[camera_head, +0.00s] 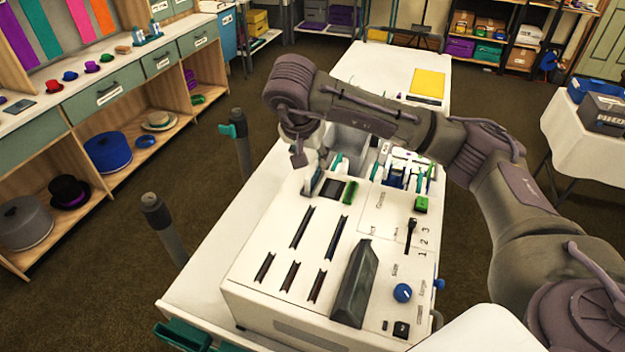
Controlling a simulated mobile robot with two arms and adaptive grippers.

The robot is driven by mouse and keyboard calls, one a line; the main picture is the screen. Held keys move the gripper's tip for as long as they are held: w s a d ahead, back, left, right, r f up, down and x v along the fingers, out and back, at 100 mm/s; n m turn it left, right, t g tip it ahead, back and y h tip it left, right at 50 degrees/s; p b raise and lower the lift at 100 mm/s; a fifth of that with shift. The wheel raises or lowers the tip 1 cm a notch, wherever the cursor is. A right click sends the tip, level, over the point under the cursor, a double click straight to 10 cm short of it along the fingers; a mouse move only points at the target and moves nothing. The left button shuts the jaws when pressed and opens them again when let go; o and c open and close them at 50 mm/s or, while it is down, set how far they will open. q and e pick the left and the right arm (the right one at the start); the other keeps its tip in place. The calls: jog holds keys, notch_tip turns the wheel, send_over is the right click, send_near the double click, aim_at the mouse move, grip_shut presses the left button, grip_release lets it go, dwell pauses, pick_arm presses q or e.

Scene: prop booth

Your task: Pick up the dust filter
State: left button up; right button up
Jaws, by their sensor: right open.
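A white machine (255,290) with slots, a blue knob and printed labels stands on the white table. I cannot tell for sure which piece is the dust filter. My left gripper is out of view.
A large dark grey wedge (354,285) rises from the machine's near part. Behind the machine is a rack of coloured pieces (405,170). A yellow pad (427,84) lies at the table's far end. Dark posts (165,228) stand along the table's left side.

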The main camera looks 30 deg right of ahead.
aim_at(312, 169)
jog(key=shift+f+p, duration=0.3)
jog(key=p+x, duration=0.2)
jog(key=x, duration=0.1)
jog(key=shift+a+f, duration=0.1)
jog(key=shift+f, duration=0.25)
jog(key=shift+w+f, duration=0.1)
jog(key=shift+f, duration=0.4)
grip_shut()
